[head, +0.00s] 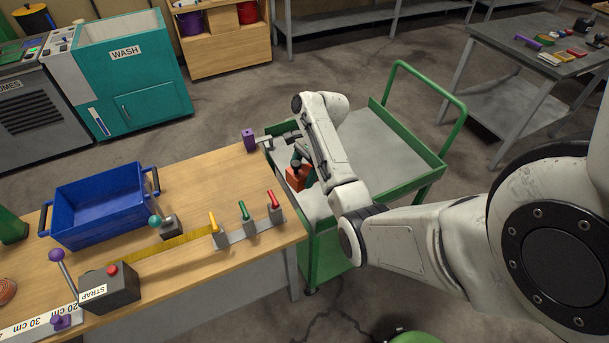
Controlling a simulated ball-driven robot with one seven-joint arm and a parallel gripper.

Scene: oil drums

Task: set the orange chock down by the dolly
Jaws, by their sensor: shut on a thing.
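An orange chock (297,178) with a dark upright grip on top shows at the left end of a green-framed cart (425,165) with a grey deck. My gripper (296,161) is above the chock and appears shut on its grip; my forearm hides part of this, and the fingertips are small and dark. I cannot tell whether the chock touches the deck. A teal part shows right beside it. No thing is clearly marked as the dolly; the cart is the closest match, and a green rounded thing (410,338) is cut off at the bottom edge.
A teal wash unit (140,75) stands behind. A grey table (540,65) is at right. Floor behind the cart is clear.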

